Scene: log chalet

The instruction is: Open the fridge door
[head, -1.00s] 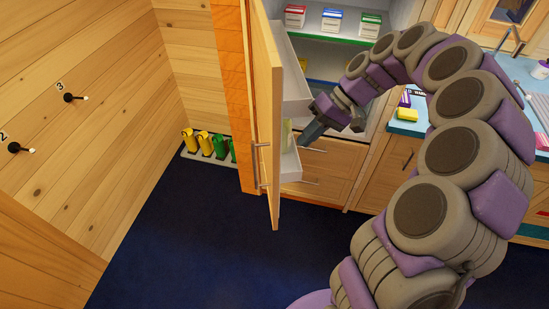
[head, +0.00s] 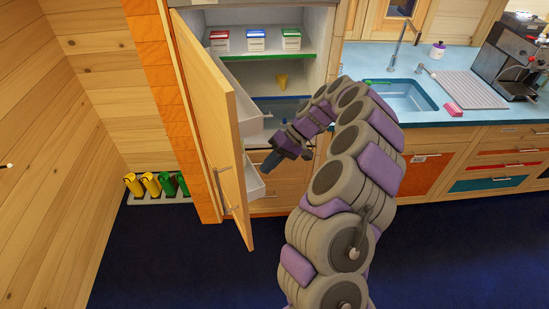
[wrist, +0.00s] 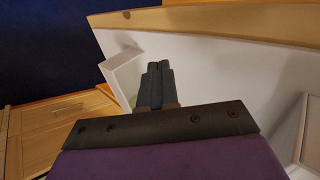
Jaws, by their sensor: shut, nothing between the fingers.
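The fridge door (head: 212,115) is a wooden panel with a metal handle low on its outer face. It stands open, swung out toward me, with white shelves on its inner side. The fridge interior (head: 262,105) shows behind it. My gripper (head: 268,164) is at the inner side of the door, near the lower door shelf (head: 254,184). In the wrist view my gripper (wrist: 157,72) is shut and empty, in front of the white inner door face (wrist: 225,75). I cannot tell whether the fingers touch the door.
Yellow and green boots (head: 152,184) stand left of the fridge. A sink counter (head: 445,110) is at the right. The dark blue floor (head: 170,255) in front is clear.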

